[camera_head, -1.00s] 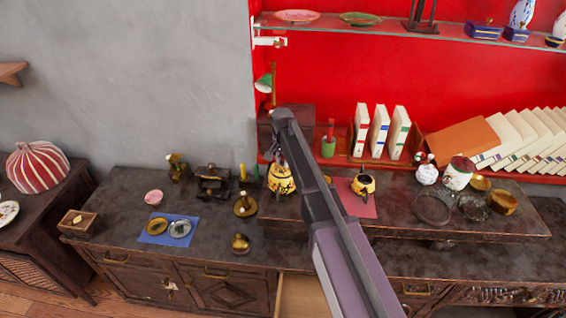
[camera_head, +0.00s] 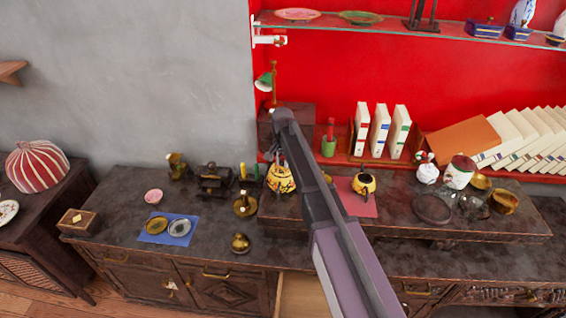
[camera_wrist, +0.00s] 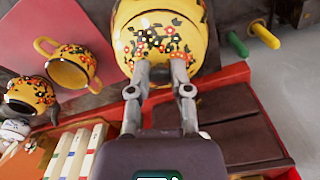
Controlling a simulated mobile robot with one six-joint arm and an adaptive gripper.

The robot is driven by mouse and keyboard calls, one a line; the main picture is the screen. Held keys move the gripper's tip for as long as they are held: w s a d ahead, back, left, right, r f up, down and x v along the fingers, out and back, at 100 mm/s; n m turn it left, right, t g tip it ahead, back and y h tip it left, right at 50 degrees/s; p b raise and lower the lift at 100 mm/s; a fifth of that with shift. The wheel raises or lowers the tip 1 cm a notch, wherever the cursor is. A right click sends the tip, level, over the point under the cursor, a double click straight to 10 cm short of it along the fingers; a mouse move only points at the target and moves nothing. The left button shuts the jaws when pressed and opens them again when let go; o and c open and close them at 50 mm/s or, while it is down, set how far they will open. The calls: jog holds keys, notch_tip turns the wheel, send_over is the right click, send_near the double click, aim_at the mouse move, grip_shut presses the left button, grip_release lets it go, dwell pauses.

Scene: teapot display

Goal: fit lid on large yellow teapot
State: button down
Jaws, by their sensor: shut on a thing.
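The large yellow teapot (camera_head: 281,184) stands left of my arm in the head view, with my gripper (camera_head: 280,160) directly over its top. In the wrist view, my gripper (camera_wrist: 159,72) has its fingers close together on the near side of a yellow lid (camera_wrist: 150,45) with red and orange flowers. The yellow body of the large teapot (camera_wrist: 207,62) shows around and behind the lid. The grasped part is hidden between the fingertips. The lid overlaps the teapot in this view; I cannot tell if it touches or sits level on the rim.
A smaller yellow pot (camera_head: 363,185) stands on a pink mat (camera_head: 362,203) right of my arm. An open yellow pot (camera_wrist: 72,68) shows left of my gripper in the wrist view. White books (camera_head: 380,130) stand behind. A brass bell-like piece (camera_head: 244,205) stands left.

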jog(key=shift+f, duration=0.1)
jog(key=shift+c, duration=2.4)
grip_release()
